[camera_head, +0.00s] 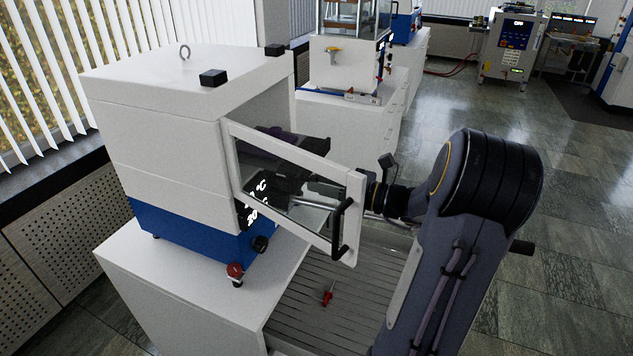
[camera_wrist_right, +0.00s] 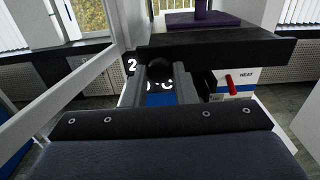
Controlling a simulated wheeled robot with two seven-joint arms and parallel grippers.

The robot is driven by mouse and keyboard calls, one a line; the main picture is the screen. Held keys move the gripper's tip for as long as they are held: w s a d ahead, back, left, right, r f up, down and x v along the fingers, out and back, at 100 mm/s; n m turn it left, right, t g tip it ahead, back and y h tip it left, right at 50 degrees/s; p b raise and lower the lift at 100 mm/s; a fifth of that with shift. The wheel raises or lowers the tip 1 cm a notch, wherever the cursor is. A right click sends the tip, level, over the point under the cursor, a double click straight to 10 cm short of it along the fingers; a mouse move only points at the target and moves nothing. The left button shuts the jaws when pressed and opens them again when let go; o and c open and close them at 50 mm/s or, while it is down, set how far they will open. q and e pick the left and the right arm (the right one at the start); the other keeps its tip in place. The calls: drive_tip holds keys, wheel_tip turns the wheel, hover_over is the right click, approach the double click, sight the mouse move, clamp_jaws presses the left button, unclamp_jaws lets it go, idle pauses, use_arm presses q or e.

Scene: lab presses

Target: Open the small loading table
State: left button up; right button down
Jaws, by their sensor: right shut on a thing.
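The white and blue press (camera_head: 160,140) stands on a white cabinet, with its framed glass door (camera_head: 345,215) swung out, a black handle (camera_head: 341,230) on it. My right arm reaches in behind the door, and my right gripper (camera_head: 292,198) shows through the glass. In the right wrist view, its fingers (camera_wrist_right: 163,85) are shut on a round black knob (camera_wrist_right: 159,68). A dark flat slab (camera_wrist_right: 240,48), likely the small loading table, lies just beyond and above the fingers with a purple block on it. It shows partly above the door frame (camera_head: 318,144). My left gripper is out of view.
A red knob (camera_head: 235,270) and a black knob (camera_head: 261,243) stick out at the press's lower front. A small red tool (camera_head: 328,292) lies on the slatted surface below the door. Another machine (camera_head: 345,65) stands behind; the tiled floor at right is open.

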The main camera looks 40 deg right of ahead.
drive_tip(key=shift+s+d+f, duration=0.1)
drive_tip(key=c, duration=1.5)
unclamp_jaws()
drive_tip(key=o, duration=0.3)
drive_tip(key=shift+s, duration=0.25)
drive_tip(key=shift+o, duration=0.2)
drive_tip(key=shift+w, duration=0.1)
drive_tip(key=b+v, duration=0.1)
drive_tip(key=v, duration=0.6)
drive_tip(key=shift+s, duration=0.4)
drive_tip(key=shift+s+d, duration=0.1)
drive_tip(key=shift+d, duration=0.1)
